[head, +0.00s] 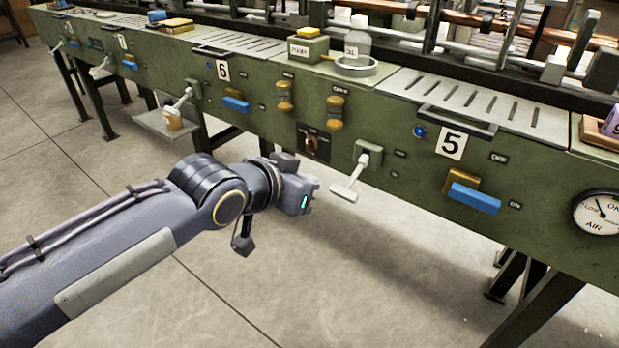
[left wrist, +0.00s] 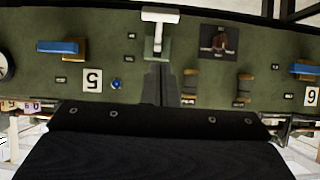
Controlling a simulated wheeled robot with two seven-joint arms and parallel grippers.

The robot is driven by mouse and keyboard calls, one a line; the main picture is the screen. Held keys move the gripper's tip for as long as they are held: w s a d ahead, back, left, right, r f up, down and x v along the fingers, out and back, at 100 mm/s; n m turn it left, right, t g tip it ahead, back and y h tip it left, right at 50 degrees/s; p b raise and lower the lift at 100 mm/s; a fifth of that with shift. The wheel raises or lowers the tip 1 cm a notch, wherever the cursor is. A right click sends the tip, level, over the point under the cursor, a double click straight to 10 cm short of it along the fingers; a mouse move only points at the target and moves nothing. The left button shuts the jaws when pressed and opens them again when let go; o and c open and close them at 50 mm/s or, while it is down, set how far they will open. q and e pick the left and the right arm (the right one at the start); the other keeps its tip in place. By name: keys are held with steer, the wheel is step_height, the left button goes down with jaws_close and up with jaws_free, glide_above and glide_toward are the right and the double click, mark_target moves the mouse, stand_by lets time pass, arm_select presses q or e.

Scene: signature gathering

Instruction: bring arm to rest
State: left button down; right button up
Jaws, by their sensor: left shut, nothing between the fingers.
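My left arm reaches in from the left in the head view. My left gripper (head: 306,190) is near the white T-shaped lever (head: 350,178) on the green machine front, just left of it and apart in the picture. In the left wrist view, which is upside down, the closed fingers (left wrist: 160,84) point toward the same lever (left wrist: 159,32). The fingers are shut with nothing between them. Whether the tips touch the lever or panel cannot be told. My right gripper is in neither view.
The long green machine (head: 230,120) crosses the scene, with blue paddles (head: 473,198), yellow knobs and an air gauge (head: 597,212) on its front. A small tray (head: 165,122) juts out near station 6. Open concrete floor (head: 300,290) lies in front.

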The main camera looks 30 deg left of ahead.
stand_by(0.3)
arm_select(q)
steer(key=s+d+f+n+g+h+p, duration=0.1)
steer(key=s+d+f+g+h, duration=0.15)
steer(key=s+f, duration=0.4)
steer(key=s+d+f+n+g+h+p, duration=0.1)
steer(key=s+d+f+n+g, duration=0.2)
steer(key=s+f, duration=0.35)
step_height(320, 180, up, 27)
steer(key=m+p, duration=0.1)
steer(key=p, duration=2.4)
steer(key=shift+s+g+y+p, duration=0.2)
steer(key=shift+g+y+p, duration=0.1)
steer(key=shift+g+y, duration=0.05)
